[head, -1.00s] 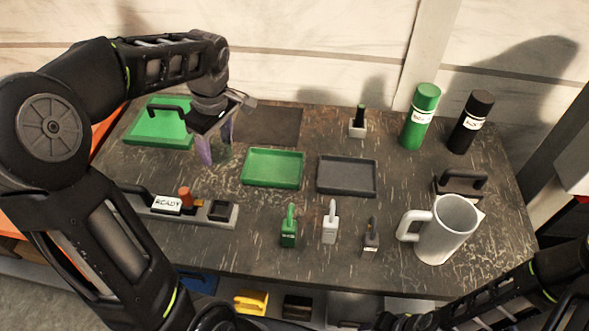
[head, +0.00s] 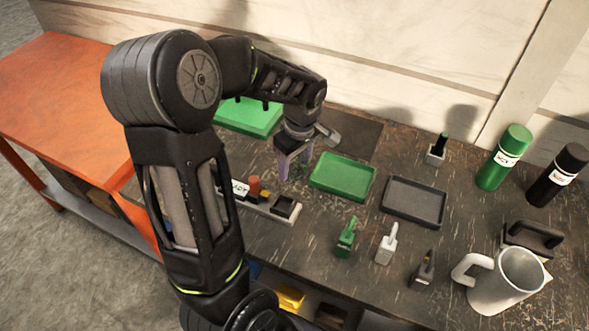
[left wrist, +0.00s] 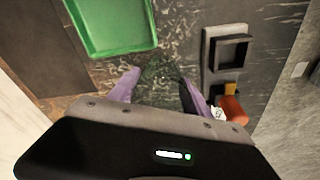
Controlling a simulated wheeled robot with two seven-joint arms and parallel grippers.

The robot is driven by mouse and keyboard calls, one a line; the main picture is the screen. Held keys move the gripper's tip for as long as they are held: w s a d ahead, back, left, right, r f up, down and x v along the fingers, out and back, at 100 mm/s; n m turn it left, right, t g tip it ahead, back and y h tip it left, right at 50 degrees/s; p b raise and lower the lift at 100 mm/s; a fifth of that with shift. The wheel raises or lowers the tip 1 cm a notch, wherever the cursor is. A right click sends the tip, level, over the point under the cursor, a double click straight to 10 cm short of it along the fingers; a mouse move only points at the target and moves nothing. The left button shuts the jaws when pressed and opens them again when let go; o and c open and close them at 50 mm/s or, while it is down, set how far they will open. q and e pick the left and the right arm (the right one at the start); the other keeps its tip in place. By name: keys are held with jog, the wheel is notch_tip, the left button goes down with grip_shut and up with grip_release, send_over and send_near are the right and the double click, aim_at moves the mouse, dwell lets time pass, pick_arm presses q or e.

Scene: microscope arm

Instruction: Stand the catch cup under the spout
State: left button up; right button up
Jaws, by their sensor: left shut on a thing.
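My left gripper (head: 294,170) hangs low over the bench, left of the green tray and behind the grey fixture. Its purple fingers also show in the left wrist view (left wrist: 157,88). They are shut on a faint, see-through thing (left wrist: 162,70) that looks like a clear cup. Its outline is hard to make out. The grey fixture (head: 267,208) carries a READY label, an orange knob (head: 254,187) and a black square holder (head: 285,206). The holder also shows in the left wrist view (left wrist: 232,52). I cannot pick out a spout. My right gripper is out of view.
The green tray (head: 343,177) and dark tray (head: 413,201) lie to the right. A grey mug (head: 507,280) and two tall bottles (head: 503,157) stand at right.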

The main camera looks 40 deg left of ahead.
aim_at(294, 171)
pick_arm(q)
jog(key=shift+f, duration=1.4)
jog(key=shift+f, duration=0.2)
jog(key=o, duration=1.3)
jog(key=shift+r, duration=0.1)
jog(key=shift+o, duration=0.2)
jog(key=shift+r, duration=0.1)
notch_tip(294, 171, up, 12)
jog(key=d+b, duration=0.1)
jog(key=shift+d, duration=0.2)
jog(key=shift+o, duration=0.4)
jog(key=shift+s, duration=0.1)
